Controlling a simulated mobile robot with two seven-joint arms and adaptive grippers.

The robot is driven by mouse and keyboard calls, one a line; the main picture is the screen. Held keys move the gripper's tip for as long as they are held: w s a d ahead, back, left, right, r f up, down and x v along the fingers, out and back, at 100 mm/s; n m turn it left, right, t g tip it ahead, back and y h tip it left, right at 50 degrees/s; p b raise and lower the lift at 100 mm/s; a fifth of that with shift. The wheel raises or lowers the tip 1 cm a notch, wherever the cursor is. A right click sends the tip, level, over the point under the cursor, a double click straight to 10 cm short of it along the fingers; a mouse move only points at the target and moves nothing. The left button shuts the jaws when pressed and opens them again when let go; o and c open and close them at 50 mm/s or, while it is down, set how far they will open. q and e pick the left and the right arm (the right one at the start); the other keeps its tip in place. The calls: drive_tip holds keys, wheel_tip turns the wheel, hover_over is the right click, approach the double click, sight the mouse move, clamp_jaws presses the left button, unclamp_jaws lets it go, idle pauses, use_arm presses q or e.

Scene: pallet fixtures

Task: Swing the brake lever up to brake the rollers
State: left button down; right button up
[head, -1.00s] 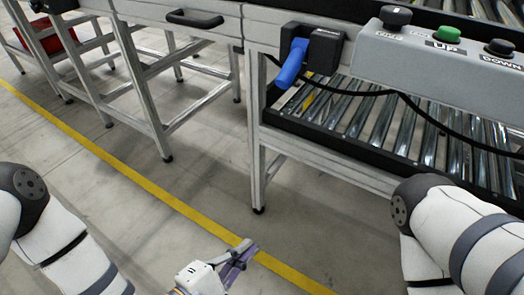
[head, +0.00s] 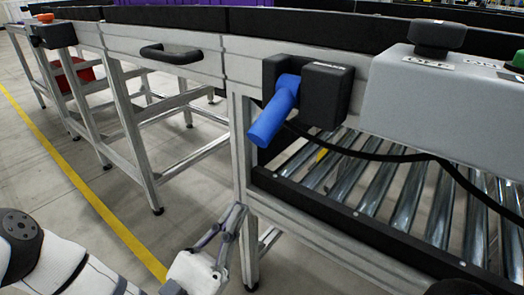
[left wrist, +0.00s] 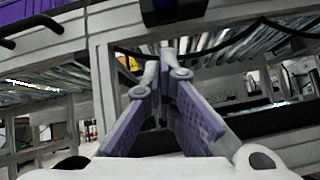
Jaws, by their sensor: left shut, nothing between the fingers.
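The brake lever (head: 273,112) is a blue handle that hangs down and to the left from a black block (head: 325,95) on the conveyor's side rail. My left gripper (head: 238,210) is below and left of the lever, apart from it, in front of the conveyor's leg. Its fingers point up, and their tips (left wrist: 165,60) come together with nothing between them in the left wrist view. A dark block with a bit of blue shows at the top edge there, mostly cut off. The rollers (head: 385,185) lie below and right of the lever. My right gripper is out of view.
A grey control box (head: 440,105) with knobs stands right of the lever. A black cable (head: 380,155) droops over the rollers. A black pull handle (head: 170,55) is on the rail to the left. Floor left of the yellow line (head: 95,200) is clear.

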sight(272, 119)
use_arm(q)
drive_tip(key=w+d+r+p, duration=0.2)
drive_tip(key=w+d+r, duration=0.1)
drive_tip(key=r, duration=0.7)
drive_tip(key=shift+w+d, duration=0.4)
drive_tip(key=shift+d, duration=0.3)
